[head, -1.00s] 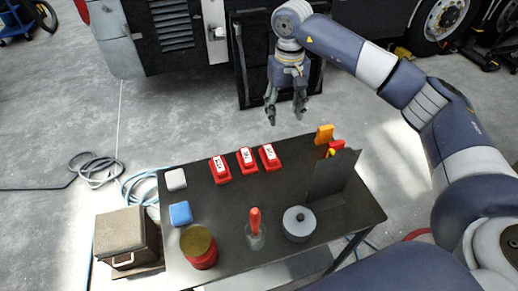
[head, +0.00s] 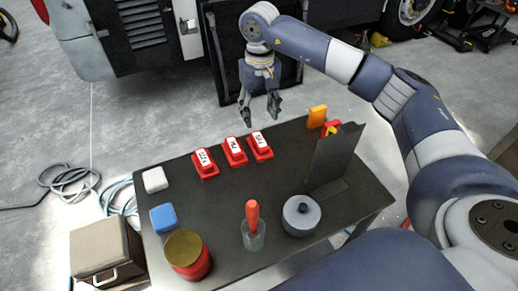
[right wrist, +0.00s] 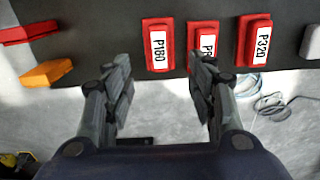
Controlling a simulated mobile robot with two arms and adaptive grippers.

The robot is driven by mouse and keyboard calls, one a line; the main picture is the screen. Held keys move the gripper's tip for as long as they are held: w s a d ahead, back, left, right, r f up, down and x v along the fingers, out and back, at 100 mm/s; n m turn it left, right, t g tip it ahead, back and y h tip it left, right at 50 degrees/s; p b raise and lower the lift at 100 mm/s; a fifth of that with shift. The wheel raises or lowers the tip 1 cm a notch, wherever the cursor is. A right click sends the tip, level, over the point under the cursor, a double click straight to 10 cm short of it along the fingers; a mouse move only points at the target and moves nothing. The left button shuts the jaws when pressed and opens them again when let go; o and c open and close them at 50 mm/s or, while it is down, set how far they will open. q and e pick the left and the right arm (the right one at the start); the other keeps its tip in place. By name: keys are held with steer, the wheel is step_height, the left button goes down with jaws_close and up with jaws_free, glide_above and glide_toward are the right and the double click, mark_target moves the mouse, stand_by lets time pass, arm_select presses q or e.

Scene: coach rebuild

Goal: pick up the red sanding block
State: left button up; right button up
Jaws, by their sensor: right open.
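Three red sanding blocks with white labels lie in a row near the table's far edge: the left one (head: 205,164), the middle one (head: 235,152) and the right one (head: 259,148). My right gripper (head: 260,112) is open and empty, above and just beyond the row. Its fingers also show in the right wrist view (right wrist: 162,75). My left gripper is out of view.
A case (head: 100,252) stands at left.

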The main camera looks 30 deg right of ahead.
glide_above(259, 139)
steer(key=f, duration=0.4)
steer(key=shift+s+f+p, duration=0.25)
steer(key=shift+f+p, duration=0.05)
steer(key=shift+p, duration=0.1)
step_height(259, 139, down, 5)
steer(key=shift+w+r+p, duration=0.1)
steer(key=shift+p, duration=0.8)
steer(key=shift+f, duration=0.3)
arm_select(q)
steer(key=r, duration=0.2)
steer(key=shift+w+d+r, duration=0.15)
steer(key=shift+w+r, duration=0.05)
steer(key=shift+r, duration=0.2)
arm_select(e)
jaws_close()
